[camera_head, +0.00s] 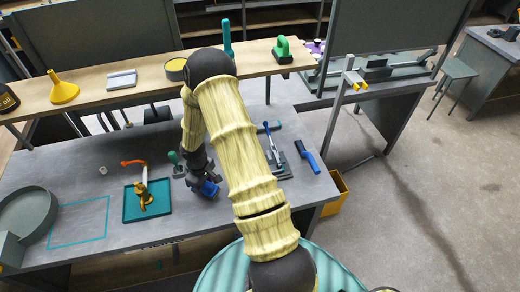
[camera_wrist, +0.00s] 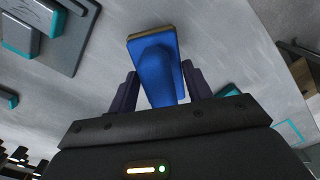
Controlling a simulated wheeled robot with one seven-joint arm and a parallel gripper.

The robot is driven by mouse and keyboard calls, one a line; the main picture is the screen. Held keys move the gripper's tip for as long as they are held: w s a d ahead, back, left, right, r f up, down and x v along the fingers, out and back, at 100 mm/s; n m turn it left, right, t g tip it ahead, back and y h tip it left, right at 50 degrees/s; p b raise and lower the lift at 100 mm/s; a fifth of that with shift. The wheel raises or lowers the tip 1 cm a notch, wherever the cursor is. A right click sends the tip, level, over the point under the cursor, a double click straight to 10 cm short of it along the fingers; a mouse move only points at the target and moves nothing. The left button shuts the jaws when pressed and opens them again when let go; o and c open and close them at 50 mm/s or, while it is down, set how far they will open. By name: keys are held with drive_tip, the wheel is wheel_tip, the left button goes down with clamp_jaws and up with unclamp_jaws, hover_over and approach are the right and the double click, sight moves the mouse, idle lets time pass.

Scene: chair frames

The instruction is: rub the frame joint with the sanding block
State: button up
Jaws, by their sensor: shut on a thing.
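My gripper (camera_head: 200,178) is over the grey workbench, left of its middle. It is shut on a blue sanding block (camera_wrist: 156,72) with a tan edge, which sits between the dark fingers in the wrist view. In the head view the block (camera_head: 209,188) shows as a small blue shape beneath the gripper, partly hidden by it. I cannot tell whether it touches the bench. I cannot make out the frame joint for certain.
A grey plate (camera_head: 284,173) with tools and a blue-handled brush (camera_head: 307,157) lie right of my arm. A round grey pan (camera_head: 27,214) is at the far left. A teal outlined area (camera_head: 78,222) is empty. A raised wooden shelf (camera_head: 130,92) runs behind the bench.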

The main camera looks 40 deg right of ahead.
drive_tip(key=s+d+r+n+p, duration=0.3)
drive_tip(key=d+n, duration=0.5)
drive_tip(key=d, duration=0.2)
drive_tip(key=s+d+r+n+p, duration=0.3)
drive_tip(key=d+n, duration=0.5)
drive_tip(key=d, duration=0.3)
drive_tip(key=shift+r+n, duration=0.4)
drive_tip(key=shift+r, duration=0.15)
